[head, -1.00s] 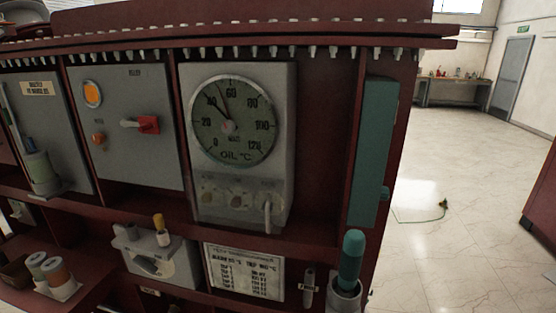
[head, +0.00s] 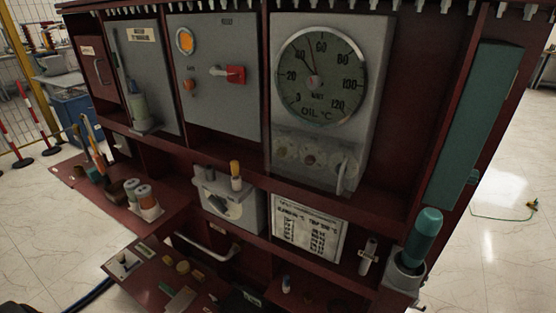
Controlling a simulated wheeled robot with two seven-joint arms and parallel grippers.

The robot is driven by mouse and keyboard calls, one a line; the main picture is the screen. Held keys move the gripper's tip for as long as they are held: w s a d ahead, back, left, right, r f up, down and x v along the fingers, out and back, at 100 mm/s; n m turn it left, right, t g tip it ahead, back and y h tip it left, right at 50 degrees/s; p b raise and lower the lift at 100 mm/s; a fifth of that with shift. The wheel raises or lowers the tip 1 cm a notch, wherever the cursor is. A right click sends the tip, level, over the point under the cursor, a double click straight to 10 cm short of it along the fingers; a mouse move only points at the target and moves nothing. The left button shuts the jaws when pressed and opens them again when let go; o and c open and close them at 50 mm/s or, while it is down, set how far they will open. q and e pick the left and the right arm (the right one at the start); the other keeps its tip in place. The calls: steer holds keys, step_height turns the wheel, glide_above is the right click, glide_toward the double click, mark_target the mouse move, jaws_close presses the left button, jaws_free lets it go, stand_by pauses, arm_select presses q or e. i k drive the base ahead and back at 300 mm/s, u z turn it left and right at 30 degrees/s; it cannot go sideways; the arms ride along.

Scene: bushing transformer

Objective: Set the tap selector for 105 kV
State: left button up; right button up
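A red rotary handle (head: 232,74) is on the grey panel above and points sideways. Neither of my grippers is in view.
A round oil temperature dial (head: 322,76) is at upper right. A teal-handled part (head: 424,232) stands in a grey cup at lower right. Tools and two capped jars (head: 139,193) sit on the left ledge. A yellow mesh fence (head: 30,85) stands at far left; floor is open at right.

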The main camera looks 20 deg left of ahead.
mark_target(219, 203)
steer(key=u, duration=1.25)
